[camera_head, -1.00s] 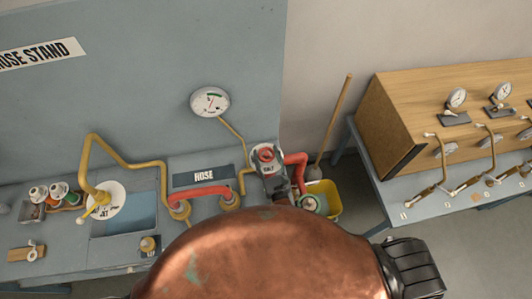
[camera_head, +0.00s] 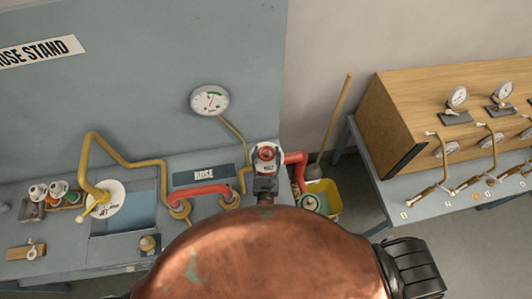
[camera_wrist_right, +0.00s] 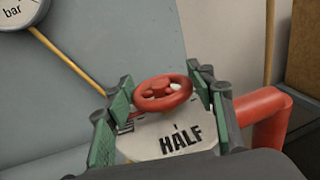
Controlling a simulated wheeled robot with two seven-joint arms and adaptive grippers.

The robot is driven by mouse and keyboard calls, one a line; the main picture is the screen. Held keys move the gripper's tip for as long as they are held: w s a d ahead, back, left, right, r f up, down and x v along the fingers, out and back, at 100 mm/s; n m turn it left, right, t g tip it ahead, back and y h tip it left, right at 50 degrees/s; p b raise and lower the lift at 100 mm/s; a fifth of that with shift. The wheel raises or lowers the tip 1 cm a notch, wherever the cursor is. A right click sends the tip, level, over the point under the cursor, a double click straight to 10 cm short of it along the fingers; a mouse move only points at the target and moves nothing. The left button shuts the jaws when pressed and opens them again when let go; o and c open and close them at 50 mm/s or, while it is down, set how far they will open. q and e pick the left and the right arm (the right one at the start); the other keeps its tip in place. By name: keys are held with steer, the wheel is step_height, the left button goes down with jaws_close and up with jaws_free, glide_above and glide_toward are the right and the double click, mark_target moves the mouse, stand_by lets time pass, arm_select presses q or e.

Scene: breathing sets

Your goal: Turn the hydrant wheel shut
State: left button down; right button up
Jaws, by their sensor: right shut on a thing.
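The hydrant wheel is a small red handwheel (camera_head: 266,153) above a pale round plate, and it shows closer in the wrist view (camera_wrist_right: 152,101). The plate (camera_wrist_right: 165,140) reads "HALF". My right gripper (camera_head: 266,164) is at the wheel. In the wrist view its green-padded fingers (camera_wrist_right: 163,90) stand on either side of the wheel, shut on it. The red pipe (camera_head: 297,160) bends down to the right of the wheel. My left gripper is not in view.
A round gauge (camera_head: 210,100) hangs on the grey panel. Yellow and red pipes and a "HOSE" label (camera_head: 204,175) lie to the left. A yellow bucket (camera_head: 329,190) stands on the right, near a bench (camera_head: 430,199) with gauges and levers.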

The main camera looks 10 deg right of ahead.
steer(key=o, duration=1.2)
steer(key=v, duration=1.2)
